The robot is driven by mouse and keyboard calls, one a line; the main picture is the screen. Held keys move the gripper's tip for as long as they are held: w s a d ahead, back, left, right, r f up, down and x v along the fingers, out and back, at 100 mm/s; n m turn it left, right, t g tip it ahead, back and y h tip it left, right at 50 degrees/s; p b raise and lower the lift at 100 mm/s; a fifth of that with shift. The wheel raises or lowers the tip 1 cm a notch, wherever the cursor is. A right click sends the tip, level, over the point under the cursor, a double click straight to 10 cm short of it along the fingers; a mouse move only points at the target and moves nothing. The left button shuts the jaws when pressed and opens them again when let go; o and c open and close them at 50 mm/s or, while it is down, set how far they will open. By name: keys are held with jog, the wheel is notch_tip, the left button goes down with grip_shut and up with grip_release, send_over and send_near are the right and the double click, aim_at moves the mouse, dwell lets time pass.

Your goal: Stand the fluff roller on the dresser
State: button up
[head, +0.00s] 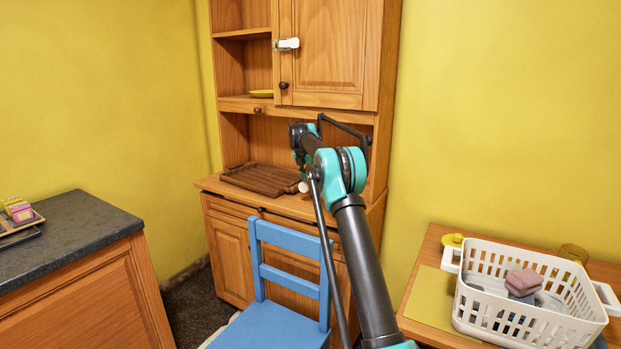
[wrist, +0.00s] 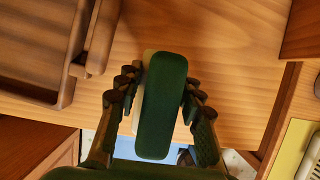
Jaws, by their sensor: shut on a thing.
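The fluff roller (wrist: 163,105) shows in the wrist view as a long dark green piece with a cream part beside and behind it. My gripper (wrist: 159,79) is shut on it, with a finger on each side. In the head view a small pale end, seemingly the roller's (head: 303,187), shows by the front of the wooden dresser's (head: 213,184) worktop. My arm hides most of the gripper there. The bare worktop also shows beneath the roller in the wrist view (wrist: 225,45). I cannot tell whether the roller touches the worktop.
A brown slatted tray (head: 262,178) lies on the worktop, left of my gripper. A blue chair (head: 290,275) stands before the dresser. A white basket (head: 530,320) with folded cloths is on the table at right. A dark-topped counter (head: 75,235) stands at left.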

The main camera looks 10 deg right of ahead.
aim_at(307, 177)
jog(key=shift+f, duration=2.3)
jog(key=shift+f, duration=0.6)
jog(key=o, duration=1.3)
jog(key=shift+r, duration=0.1)
jog(key=shift+v, duration=3.95)
jog(key=v, duration=1.2)
